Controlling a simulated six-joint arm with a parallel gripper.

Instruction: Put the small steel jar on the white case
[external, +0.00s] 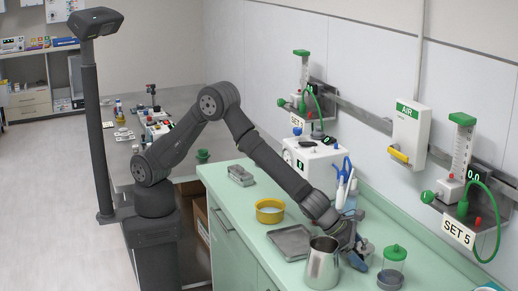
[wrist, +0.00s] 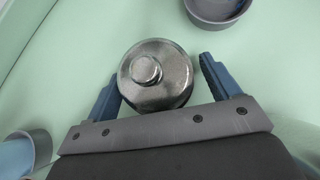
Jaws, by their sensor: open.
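The small steel jar (wrist: 155,76), round with a knobbed lid, stands upright on the green counter. In the wrist view it sits between the two blue fingers of my gripper (wrist: 160,74), close to the left finger, with a clear gap to the right one. My gripper is open and low over the counter; it also shows in the external view (external: 357,253), where I cannot clearly make out the jar.
A grey tray (external: 289,241), a yellow bowl (external: 269,211) and a metal box (external: 241,176) lie along the counter.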

